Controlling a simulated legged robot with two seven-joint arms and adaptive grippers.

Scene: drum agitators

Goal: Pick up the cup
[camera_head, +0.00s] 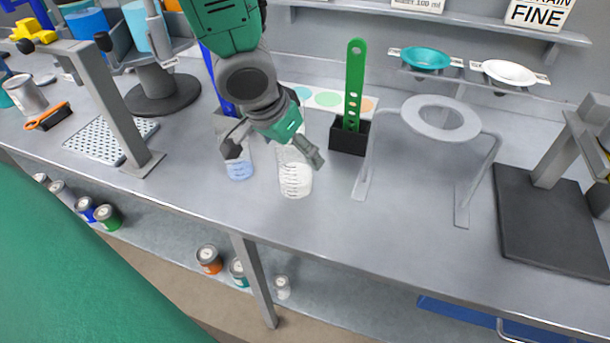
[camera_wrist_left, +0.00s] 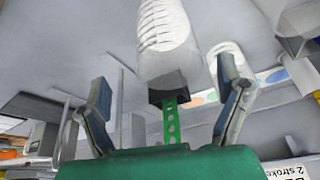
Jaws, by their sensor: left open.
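A clear cup with measuring marks (camera_head: 295,181) stands upright on the grey bench near its front edge. My left gripper (camera_head: 273,152) is open above and partly in front of it, hiding its upper part. In the left wrist view the cup (camera_wrist_left: 164,38) appears between and beyond the two open fingers (camera_wrist_left: 165,88), with nothing held. Whether a finger touches the cup I cannot tell. A second clear cup with pale blue contents (camera_head: 239,168) stands just to the left. My right gripper is not in view.
A black holder (camera_head: 349,138) with a green perforated strip (camera_head: 354,75) stands close behind the cup. A grey ring stand (camera_head: 440,120) is to the right. A perforated plate (camera_head: 105,140) and grey post are left. The bench in front is clear.

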